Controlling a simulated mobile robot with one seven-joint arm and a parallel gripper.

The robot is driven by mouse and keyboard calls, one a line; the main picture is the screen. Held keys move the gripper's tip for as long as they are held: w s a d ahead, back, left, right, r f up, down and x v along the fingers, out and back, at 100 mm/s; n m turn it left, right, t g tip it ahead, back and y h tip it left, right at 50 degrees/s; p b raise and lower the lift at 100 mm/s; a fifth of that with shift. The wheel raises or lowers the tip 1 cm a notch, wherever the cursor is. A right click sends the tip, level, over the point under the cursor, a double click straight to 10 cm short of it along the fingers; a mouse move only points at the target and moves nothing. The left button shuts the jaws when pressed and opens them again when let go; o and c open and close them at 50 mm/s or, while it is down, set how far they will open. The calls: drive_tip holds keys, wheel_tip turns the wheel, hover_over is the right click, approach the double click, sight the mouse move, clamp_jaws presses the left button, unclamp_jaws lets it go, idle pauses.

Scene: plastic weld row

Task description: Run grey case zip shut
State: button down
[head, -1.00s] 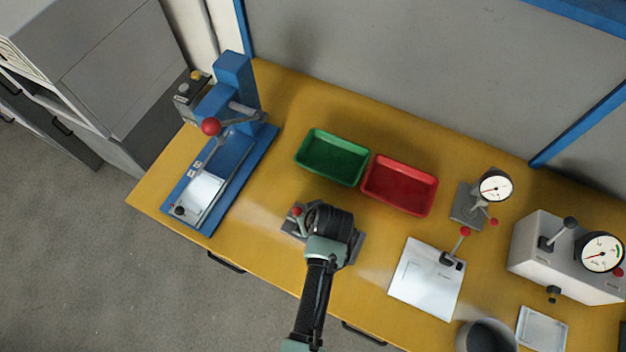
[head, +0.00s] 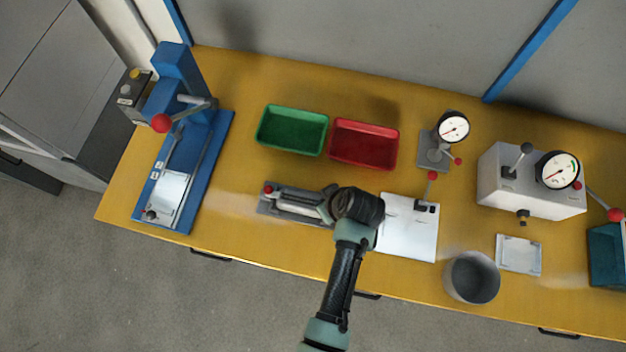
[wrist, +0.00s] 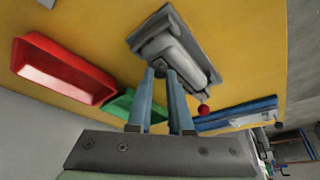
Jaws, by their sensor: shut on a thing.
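The grey case (head: 298,203) lies on a dark grey plate (head: 264,207) near the front of the yellow bench in the head view. The plate's left end carries a red ball knob (head: 268,189). In the wrist view the case (wrist: 180,50) shows as a pale rounded block on its plate, with the red knob (wrist: 203,109) at its near end. My gripper (head: 335,204) is at the case's right end. In the wrist view its blue fingers (wrist: 161,73) meet the case's side, shut on what is likely the zip pull. The pull and zip line are too small or hidden to see.
A green tray (head: 292,130) and a red tray (head: 364,145) stand behind the case. A blue press (head: 183,120) is at left. A white sheet (head: 408,240) lies just right of my gripper, with a grey cup (head: 472,278) and a dial gauge (head: 453,127) beyond.

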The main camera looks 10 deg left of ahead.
drive_tip(key=c, duration=0.8)
unclamp_jaws()
drive_tip(key=v, duration=1.3)
drive_tip(key=shift+b, duration=0.4)
drive_tip(key=shift+w, duration=0.1)
